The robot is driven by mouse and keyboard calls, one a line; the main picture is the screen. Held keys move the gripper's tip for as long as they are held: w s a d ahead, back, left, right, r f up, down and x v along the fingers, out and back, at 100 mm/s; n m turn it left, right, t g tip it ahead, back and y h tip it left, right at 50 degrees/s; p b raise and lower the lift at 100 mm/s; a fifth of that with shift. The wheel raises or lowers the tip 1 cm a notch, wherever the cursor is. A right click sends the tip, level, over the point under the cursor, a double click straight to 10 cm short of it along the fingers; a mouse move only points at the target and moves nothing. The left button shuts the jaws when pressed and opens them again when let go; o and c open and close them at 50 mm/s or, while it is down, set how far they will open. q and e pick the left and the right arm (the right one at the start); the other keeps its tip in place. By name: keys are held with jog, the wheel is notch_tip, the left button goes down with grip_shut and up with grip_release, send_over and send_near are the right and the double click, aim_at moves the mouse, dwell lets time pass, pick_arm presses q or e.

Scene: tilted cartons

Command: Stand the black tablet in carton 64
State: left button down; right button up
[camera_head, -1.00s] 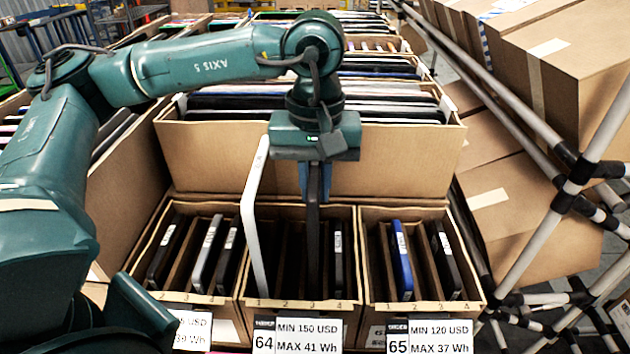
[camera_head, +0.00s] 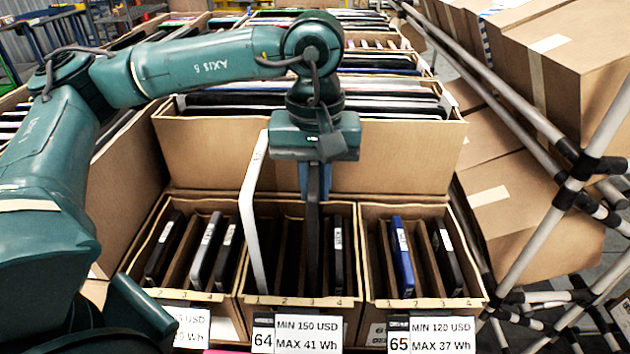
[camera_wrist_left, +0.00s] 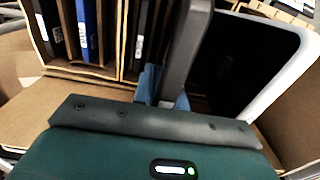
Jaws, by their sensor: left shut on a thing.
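My left gripper (camera_head: 313,178) points down over carton 64 (camera_head: 290,301) and is shut on the black tablet (camera_head: 313,232). The tablet hangs upright and edge-on, its lower part inside the carton between the dividers, right of the middle. I cannot tell whether its bottom edge touches the floor. In the left wrist view the black tablet (camera_wrist_left: 187,50) shows between the fingers, which are partly hidden behind the gripper body. A tall white-framed tablet (camera_head: 254,220) leans at the left end of carton 64. A dark labelled device (camera_head: 338,250) stands at its right end. My right gripper is not in view.
Carton 65 (camera_head: 425,303) on the right holds a blue device (camera_head: 402,257) and a dark one (camera_head: 446,257). The carton on the left (camera_head: 190,297) holds several dark devices. A large full carton (camera_head: 400,160) rises behind. A pipe frame (camera_head: 530,245) stands at the right.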

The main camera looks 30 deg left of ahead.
pick_arm(q)
jog(key=shift+f+b, duration=0.25)
jog(key=shift+b, duration=0.1)
dwell(0.6)
jog(key=c, duration=1.9)
grip_release()
jog(key=o, duration=0.6)
jog(key=shift+c, duration=0.2)
notch_tip(320, 180, up, 13)
jog(key=shift+f+p, duration=0.1)
jog(key=shift+p, duration=0.25)
jog(key=shift+r, duration=0.2)
